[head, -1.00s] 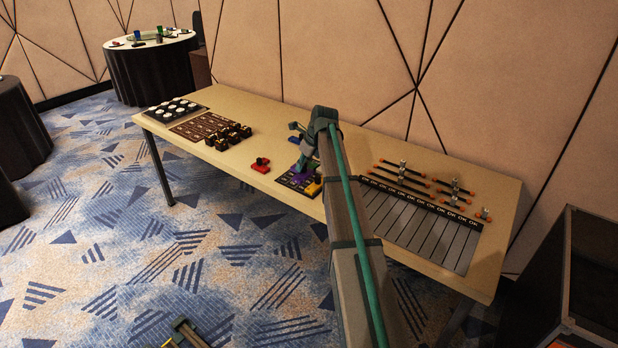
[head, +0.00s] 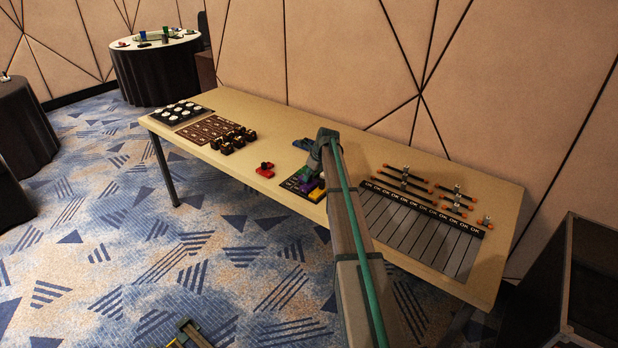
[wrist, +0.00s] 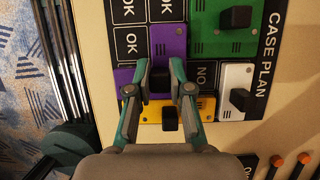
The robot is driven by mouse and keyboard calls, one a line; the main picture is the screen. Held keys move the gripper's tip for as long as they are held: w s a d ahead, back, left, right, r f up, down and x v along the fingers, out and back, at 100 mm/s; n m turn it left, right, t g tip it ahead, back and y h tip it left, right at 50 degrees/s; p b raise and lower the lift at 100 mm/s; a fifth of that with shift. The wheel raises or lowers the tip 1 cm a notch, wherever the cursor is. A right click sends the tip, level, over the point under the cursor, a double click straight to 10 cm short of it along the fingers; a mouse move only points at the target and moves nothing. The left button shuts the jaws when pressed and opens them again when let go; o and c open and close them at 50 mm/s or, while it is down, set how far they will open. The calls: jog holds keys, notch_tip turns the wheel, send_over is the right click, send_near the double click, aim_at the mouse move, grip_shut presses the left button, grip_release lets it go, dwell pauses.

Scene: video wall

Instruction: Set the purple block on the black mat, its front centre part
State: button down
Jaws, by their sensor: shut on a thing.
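The purple block (wrist: 166,42) has a black knob, and my gripper (wrist: 160,72) is shut on that knob. The mat has printed OK and NO cells and the words CASE PLAN. A yellow block (wrist: 205,108) with a black knob lies right beside the purple one. A green block (wrist: 208,45) and a white block (wrist: 228,110) sit on the mat's other side.
A striped board (head: 415,232) with several rods lies to the right. The table's front edge is close to the mat.

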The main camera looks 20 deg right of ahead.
jog(key=shift+f, duration=0.65)
jog(key=shift+f, duration=0.15)
jog(key=c, duration=1.1)
grip_release()
jog(key=shift+o, duration=0.2)
jog(key=b+v, duration=0.1)
jog(key=v, duration=1.1)
jog(key=shift+b, duration=0.4)
jog(key=shift+s+d, duration=0.1)
